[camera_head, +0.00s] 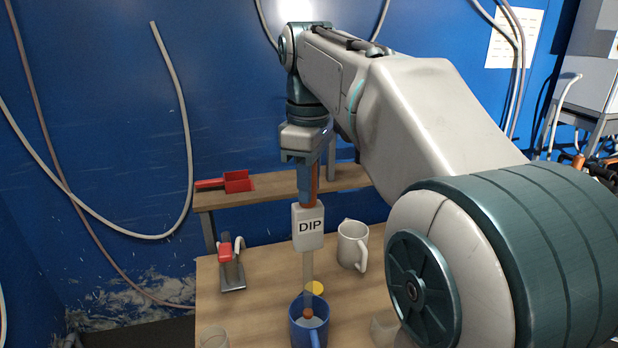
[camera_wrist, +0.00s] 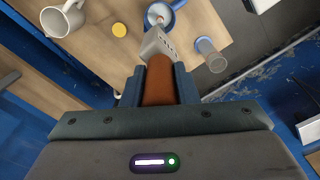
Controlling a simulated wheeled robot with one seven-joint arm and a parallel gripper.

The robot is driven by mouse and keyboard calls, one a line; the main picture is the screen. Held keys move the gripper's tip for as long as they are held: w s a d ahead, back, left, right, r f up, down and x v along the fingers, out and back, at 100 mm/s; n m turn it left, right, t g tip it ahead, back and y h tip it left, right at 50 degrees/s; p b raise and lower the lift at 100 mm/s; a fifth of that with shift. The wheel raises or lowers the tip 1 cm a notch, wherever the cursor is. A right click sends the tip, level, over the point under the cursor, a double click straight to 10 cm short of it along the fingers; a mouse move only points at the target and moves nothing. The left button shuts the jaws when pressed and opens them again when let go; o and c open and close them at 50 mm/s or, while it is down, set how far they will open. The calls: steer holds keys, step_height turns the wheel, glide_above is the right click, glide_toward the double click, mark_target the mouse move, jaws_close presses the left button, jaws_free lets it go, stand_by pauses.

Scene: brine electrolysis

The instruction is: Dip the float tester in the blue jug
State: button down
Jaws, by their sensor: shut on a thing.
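The float tester (camera_head: 308,228) has an orange handle, a white block marked DIP and a pale stem with a small orange bulb at its lower end. My gripper (camera_head: 308,186) is shut on the handle and holds the tester upright over the table. In the wrist view my gripper (camera_wrist: 160,82) shows on both sides of the orange handle. The blue jug (camera_head: 297,335) stands below, with pale liquid inside. The bulb shows within the jug's rim in both views. I cannot tell how deep it sits. The jug (camera_wrist: 176,4) is partly cut off at the wrist view's top.
A white mug (camera_head: 352,245) stands right of the tester, with a yellow disc (camera_head: 315,288) close behind the jug. A clear glass (camera_head: 214,338) is at the front left. A red-handled tool (camera_head: 231,268) lies at left. A raised shelf (camera_head: 270,184) holds a red scoop (camera_head: 238,181).

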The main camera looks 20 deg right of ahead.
mark_target(309, 221)
steer(key=shift+f+b, duration=2.8)
steer(key=shift+f, duration=1.4)
